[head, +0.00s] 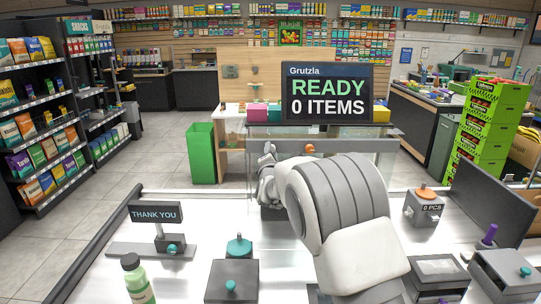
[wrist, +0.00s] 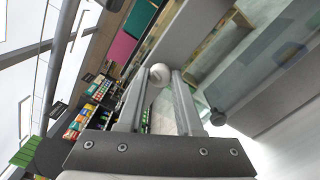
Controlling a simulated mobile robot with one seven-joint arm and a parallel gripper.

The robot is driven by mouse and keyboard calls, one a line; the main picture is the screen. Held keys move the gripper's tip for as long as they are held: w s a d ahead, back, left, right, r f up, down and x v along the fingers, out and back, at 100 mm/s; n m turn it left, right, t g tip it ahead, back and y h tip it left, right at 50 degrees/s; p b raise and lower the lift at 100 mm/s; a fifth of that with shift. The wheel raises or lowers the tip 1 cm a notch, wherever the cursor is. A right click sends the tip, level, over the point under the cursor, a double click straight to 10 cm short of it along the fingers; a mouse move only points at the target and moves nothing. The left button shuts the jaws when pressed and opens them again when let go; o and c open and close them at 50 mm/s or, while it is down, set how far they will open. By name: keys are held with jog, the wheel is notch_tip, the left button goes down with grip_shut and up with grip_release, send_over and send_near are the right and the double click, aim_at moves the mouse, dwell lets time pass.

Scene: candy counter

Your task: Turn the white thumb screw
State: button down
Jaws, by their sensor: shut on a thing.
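The white thumb screw (wrist: 160,74) shows in the wrist view as a small round white knob at the far end of my fingers. My gripper (wrist: 157,84) is shut on it, with one finger on each side. The knob sits beside a grey panel edge. In the head view my arm reaches forward over the counter towards a glass-fronted case (head: 345,148). There my own arm hides the fingers, and I cannot make out the white screw.
A Grutzla screen (head: 327,94) stands above the case, with an orange knob (head: 310,149) below it. The white counter (head: 200,215) carries a THANK YOU sign (head: 155,212), a green bottle (head: 137,279), a dark box with a teal knob (head: 232,280), and an orange-topped device (head: 423,207) at right.

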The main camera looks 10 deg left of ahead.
jog(key=shift+m, duration=0.6)
jog(key=shift+m+b, duration=1.15)
jog(key=shift+m, duration=0.35)
jog(key=shift+m+b, duration=0.9)
jog(key=shift+m, duration=0.6)
